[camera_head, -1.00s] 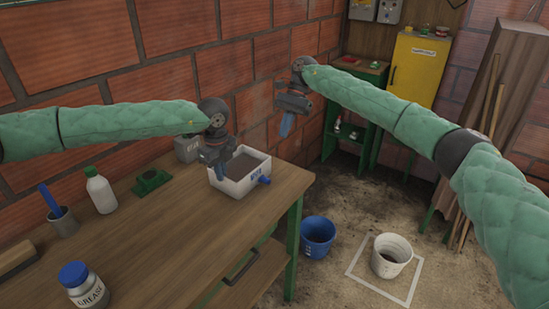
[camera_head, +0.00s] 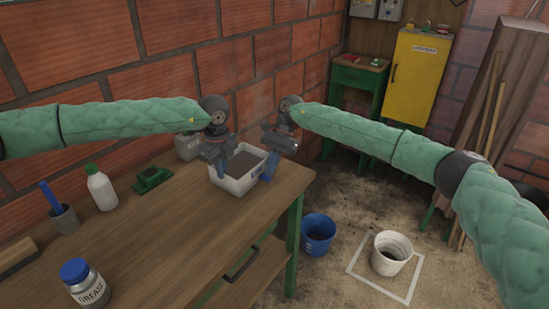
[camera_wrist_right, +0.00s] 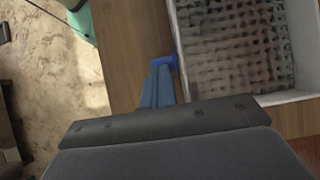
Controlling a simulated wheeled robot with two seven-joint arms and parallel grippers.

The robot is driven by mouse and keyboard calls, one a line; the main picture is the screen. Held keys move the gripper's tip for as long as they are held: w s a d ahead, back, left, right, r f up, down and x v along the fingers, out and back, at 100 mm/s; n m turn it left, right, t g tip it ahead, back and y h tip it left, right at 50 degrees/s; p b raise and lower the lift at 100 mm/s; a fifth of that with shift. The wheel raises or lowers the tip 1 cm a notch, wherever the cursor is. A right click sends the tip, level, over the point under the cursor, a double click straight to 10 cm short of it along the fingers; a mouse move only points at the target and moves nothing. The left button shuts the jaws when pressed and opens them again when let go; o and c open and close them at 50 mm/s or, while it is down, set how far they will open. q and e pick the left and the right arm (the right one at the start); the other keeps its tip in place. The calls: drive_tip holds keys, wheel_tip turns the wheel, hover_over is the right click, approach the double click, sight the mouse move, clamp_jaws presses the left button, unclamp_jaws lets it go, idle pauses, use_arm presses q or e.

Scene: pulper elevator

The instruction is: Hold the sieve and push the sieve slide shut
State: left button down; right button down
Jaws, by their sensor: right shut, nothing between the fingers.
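The sieve (camera_head: 238,187) is a white box with a grey mesh inside, standing upright on the bench near its right end. Its mesh (camera_wrist_right: 225,45) fills much of the right wrist view. The blue sieve slide handle (camera_wrist_right: 167,61) sticks out from the sieve's side. My left gripper (camera_head: 220,168) is at the sieve's left front wall; whether its fingers grip the wall is unclear. My right gripper (camera_head: 267,172) is shut and empty, with its blue fingertips at the slide handle, apparently touching it. In the head view the fingers largely cover the handle.
The wooden bench (camera_head: 150,225) holds a grease jar (camera_head: 85,285), a white bottle (camera_head: 101,188), a cup with a blue tool (camera_head: 64,218) and a green object (camera_head: 151,179). A blue bucket (camera_head: 318,235) and a white bucket (camera_head: 390,254) stand on the floor.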

drive_tip(key=shift+s+a+f, duration=0.1)
drive_tip(key=shift+a, duration=0.05)
drive_tip(key=shift+s+a, duration=0.5)
drive_tip(key=shift+s, duration=0.25)
drive_tip(key=shift+s+a, duration=0.55)
drive_tip(key=shift+s, duration=0.25)
drive_tip(key=shift+s+a, duration=0.5)
drive_tip(key=shift+s, duration=0.25)
drive_tip(key=v, duration=1.4)
drive_tip(key=shift+w, duration=0.1)
use_arm(q)
drive_tip(key=c, duration=1.6)
unclamp_jaws()
drive_tip(key=shift+o, duration=0.2)
